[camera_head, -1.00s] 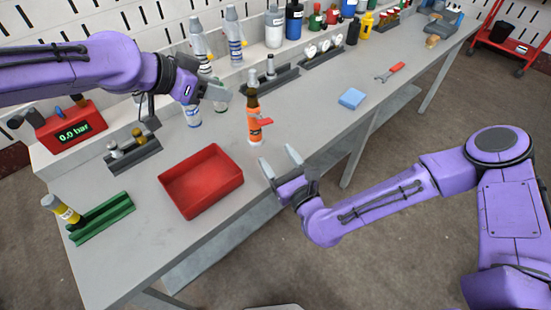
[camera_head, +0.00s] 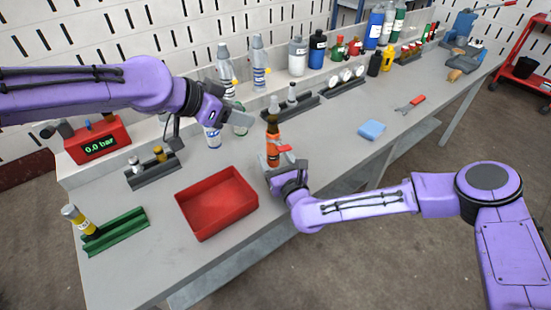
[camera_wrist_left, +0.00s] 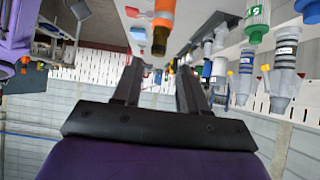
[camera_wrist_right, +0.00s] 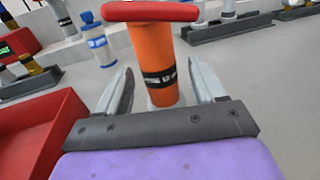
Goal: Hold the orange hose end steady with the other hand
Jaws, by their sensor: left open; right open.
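The orange hose end (camera_head: 273,143) stands upright near the front edge of the workbench. It has a red lever, a dark brown neck and a grey tip. My right gripper (camera_head: 276,165) is open low at its front. In the right wrist view the orange body (camera_wrist_right: 152,52) stands between the spread fingers, with gaps visible at both sides. My left gripper (camera_head: 238,118) is open and empty, above the bench and left of the hose end's top. In the left wrist view the hose end (camera_wrist_left: 163,15) shows beyond the open fingers.
A red tray (camera_head: 217,205) lies left of the hose end. A green rack (camera_head: 115,232), a red gauge box (camera_head: 97,140) and grey holders (camera_head: 153,171) stand further left. Bottles (camera_head: 259,62) line the back. A blue block (camera_head: 371,130) lies on clear bench to the right.

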